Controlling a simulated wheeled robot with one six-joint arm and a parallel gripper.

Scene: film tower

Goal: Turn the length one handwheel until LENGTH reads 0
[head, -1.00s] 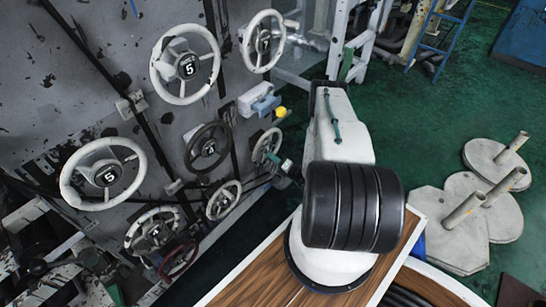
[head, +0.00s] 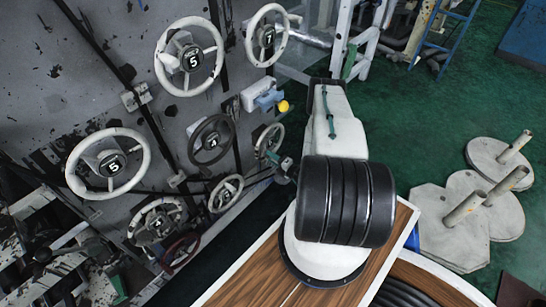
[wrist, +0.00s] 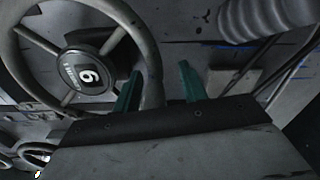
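In the wrist view a grey spoked handwheel (wrist: 85,75) fills the left side. Its hub shows a digit that looks like 6 or 9, beside small sideways lettering I cannot read surely. My gripper (wrist: 161,68) is open, its two green fingers apart. The wheel's rim passes between them, closer to the left finger; I cannot tell whether it touches. In the head view my gripper (head: 287,166) is beside a small handwheel (head: 268,141), seen at a slant with its reading not legible. It is probably the same wheel.
Several other handwheels crowd the panel, including a dark one (head: 211,140) just left and a light one (head: 226,193) below. A box with a yellow knob (head: 283,106) is above my gripper.

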